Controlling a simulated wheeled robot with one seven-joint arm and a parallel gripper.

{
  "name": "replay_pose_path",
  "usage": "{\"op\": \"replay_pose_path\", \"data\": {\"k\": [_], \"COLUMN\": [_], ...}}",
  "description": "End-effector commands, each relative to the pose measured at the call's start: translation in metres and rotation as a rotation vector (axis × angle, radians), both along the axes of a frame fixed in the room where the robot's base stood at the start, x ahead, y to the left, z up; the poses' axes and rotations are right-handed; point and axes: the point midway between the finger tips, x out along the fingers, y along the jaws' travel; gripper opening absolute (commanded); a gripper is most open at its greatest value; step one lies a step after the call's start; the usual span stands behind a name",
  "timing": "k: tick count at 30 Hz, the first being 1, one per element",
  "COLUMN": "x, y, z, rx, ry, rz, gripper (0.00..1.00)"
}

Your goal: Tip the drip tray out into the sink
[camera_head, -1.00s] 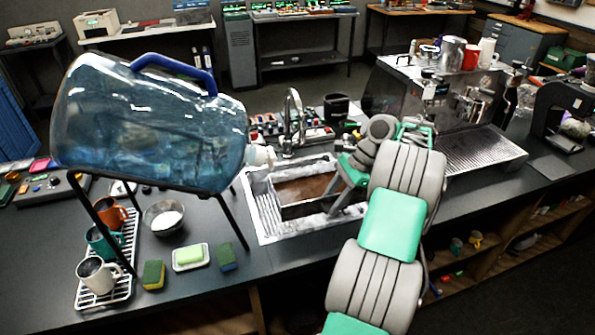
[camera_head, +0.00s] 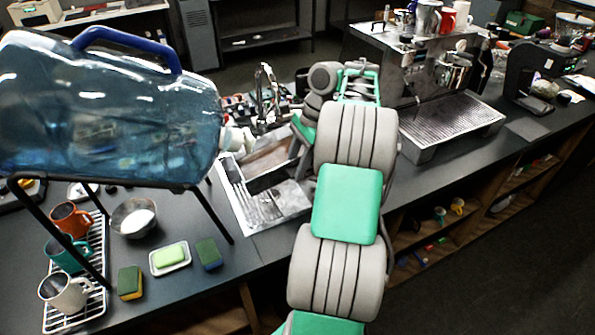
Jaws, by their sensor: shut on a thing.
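The sink (camera_head: 240,212) is set into the dark counter in the middle, below the tap (camera_head: 262,95). My arm reaches over the counter, and its far end bends down to the sink's right side. My gripper (camera_head: 297,158) is there, mostly hidden by my arm, shut on the edge of what looks like the drip tray (camera_head: 266,158). The tray is a shallow piece with a brownish inside, over the back of the sink. Its right end is hidden, and I cannot tell its exact tilt or whether liquid is in it.
A large blue water bottle (camera_head: 110,115) lies on a black stand left of the sink. The espresso machine (camera_head: 410,65) with its slotted grate (camera_head: 450,118) stands to the right. Sponges (camera_head: 130,282), a soap dish (camera_head: 170,258) and mugs on a rack sit at front left.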

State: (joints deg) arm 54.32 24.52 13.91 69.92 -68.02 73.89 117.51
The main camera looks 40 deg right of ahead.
Motion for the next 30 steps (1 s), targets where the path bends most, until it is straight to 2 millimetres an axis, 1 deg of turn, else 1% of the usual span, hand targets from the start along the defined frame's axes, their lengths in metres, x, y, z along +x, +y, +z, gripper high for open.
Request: {"op": "replay_pose_path", "data": {"k": [1, 30], "x": [0.001, 0.004], "y": [0.0, 0.013], "z": [-0.003, -0.006], "rx": [-0.014, -0.229], "ry": [0.0, 0.061], "rz": [0.002, 0.0], "gripper": [0.0, 0.0]}}
